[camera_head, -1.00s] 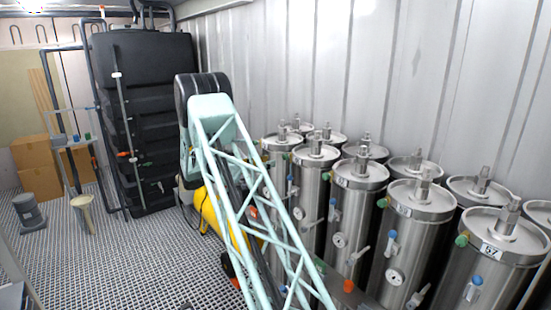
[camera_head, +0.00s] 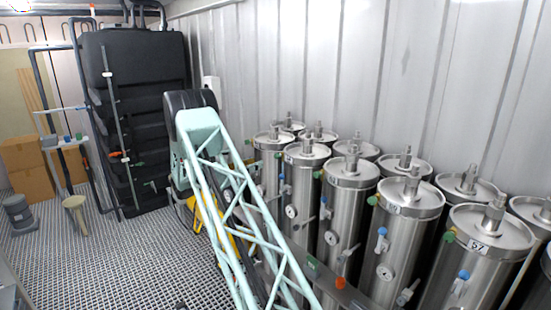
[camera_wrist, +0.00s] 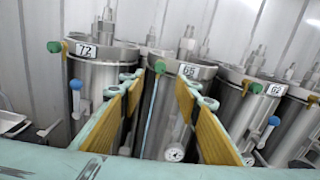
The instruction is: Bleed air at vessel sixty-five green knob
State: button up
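In the wrist view, a steel vessel (camera_wrist: 155,118) stands in the middle; its small label looks like 65, though it is blurred. A green knob (camera_wrist: 160,66) sits high on its front, below the lid. My gripper (camera_wrist: 160,82) is open, with yellow-padded fingers either side of the knob in the picture. The fingertips appear short of the knob, and I see no contact. In the head view, my gripper is hidden or out of frame.
A vessel labelled 72 (camera_wrist: 88,75) stands left, with a blue knob (camera_wrist: 75,84). Another vessel (camera_wrist: 258,100) stands right. In the head view, a vessel labelled 57 (camera_head: 470,280) is near. A black tank stack (camera_head: 130,60) stands left; the grated floor (camera_head: 100,270) is open there.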

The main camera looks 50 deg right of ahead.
aim_at(275, 157)
jog(key=shift+p+x, duration=1.15)
jog(key=shift+x, duration=5.5)
jog(key=shift+c, duration=0.5)
jog(key=c, duration=0.7)
